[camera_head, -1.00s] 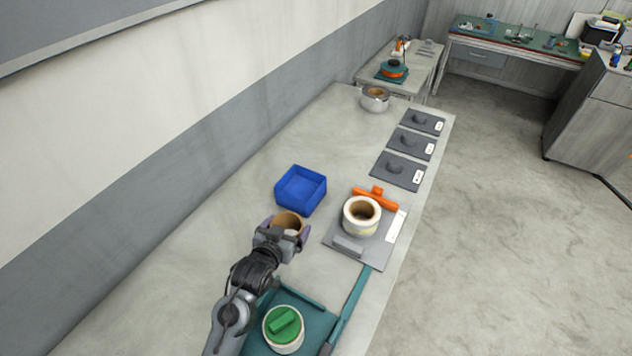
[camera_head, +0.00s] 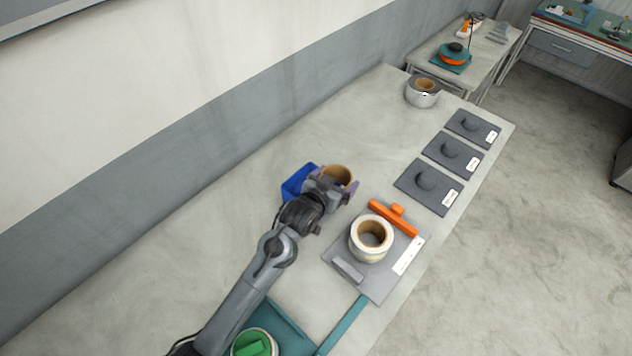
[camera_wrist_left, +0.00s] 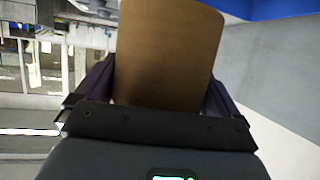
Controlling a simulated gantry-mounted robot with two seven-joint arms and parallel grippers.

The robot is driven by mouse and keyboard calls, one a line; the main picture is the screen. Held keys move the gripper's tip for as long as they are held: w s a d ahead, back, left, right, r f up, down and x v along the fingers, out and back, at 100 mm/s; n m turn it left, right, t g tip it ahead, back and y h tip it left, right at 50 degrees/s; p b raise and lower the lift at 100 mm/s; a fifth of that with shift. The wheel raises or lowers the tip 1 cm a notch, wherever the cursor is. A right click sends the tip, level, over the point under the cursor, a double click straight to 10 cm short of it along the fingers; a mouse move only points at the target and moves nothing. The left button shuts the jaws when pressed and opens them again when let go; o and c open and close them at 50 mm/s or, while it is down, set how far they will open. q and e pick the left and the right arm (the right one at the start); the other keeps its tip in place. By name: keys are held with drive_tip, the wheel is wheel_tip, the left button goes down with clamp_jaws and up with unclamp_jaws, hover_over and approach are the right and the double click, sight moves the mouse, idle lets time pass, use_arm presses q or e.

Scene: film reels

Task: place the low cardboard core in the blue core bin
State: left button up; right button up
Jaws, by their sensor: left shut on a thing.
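The low cardboard core (camera_head: 338,174) is a short brown ring held in my left gripper (camera_head: 335,188), which is shut on it. In the left wrist view the core (camera_wrist_left: 168,55) fills the space between the two purple fingers. The blue core bin (camera_head: 297,184) stands on the table just left of and partly behind the gripper, which hides much of it. A strip of blue, probably the bin, shows at the top right of the left wrist view (camera_wrist_left: 265,8). The core appears raised beside or over the bin's right side; I cannot tell which. My right gripper is not in view.
A white-and-brown roll (camera_head: 371,238) sits on a grey plate with an orange bar (camera_head: 392,217) to the right. Several dark knobbed plates (camera_head: 428,187) line the right edge. A silver-rimmed roll (camera_head: 422,92) stands at the far end. A green-topped roll (camera_head: 254,343) sits on a teal tray.

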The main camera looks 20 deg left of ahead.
use_arm(q)
drive_tip(key=shift+w+a+f, duration=0.55)
drive_tip(key=shift+a+f, duration=0.85)
drive_tip(key=shift+f, duration=0.15)
drive_tip(key=shift+w+a+f, duration=0.6)
drive_tip(key=shift+a+f, duration=0.75)
drive_tip(key=shift+f, duration=0.25)
drive_tip(key=shift+w+a+f, duration=0.55)
drive_tip(key=shift+a+f, duration=0.85)
drive_tip(key=shift+f, duration=0.15)
drive_tip(key=shift+f, duration=0.1)
drive_tip(key=o, duration=0.6)
drive_tip(key=shift+o, duration=0.2)
drive_tip(key=p+v, duration=0.1)
drive_tip(key=v, duration=1.1)
drive_tip(key=shift+r, duration=0.25)
